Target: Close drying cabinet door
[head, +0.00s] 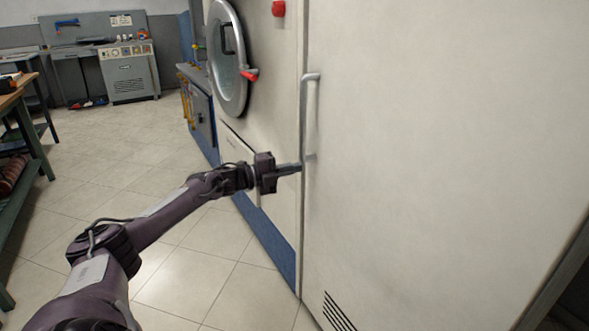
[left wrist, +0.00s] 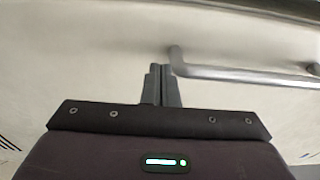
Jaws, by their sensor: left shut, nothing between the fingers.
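The drying cabinet door (head: 430,150) is a large cream panel filling the right of the head view. A vertical grey bar handle (head: 309,115) is on its left side. The handle also shows in the left wrist view (left wrist: 240,73). My left gripper (head: 297,168) is shut and empty, its fingertips close to the handle's lower end. In the left wrist view, the shut fingers (left wrist: 163,84) point at the cream surface beside the handle's end. I cannot tell whether they touch it. I cannot tell whether the door is fully closed. My right gripper is not in view.
A cream machine with a round glass door (head: 230,60) and red knob stands left of the cabinet. A workbench with a grey control unit (head: 130,75) is at the far back. A green-framed table (head: 30,130) is at the left. Tiled floor (head: 120,170) between is clear.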

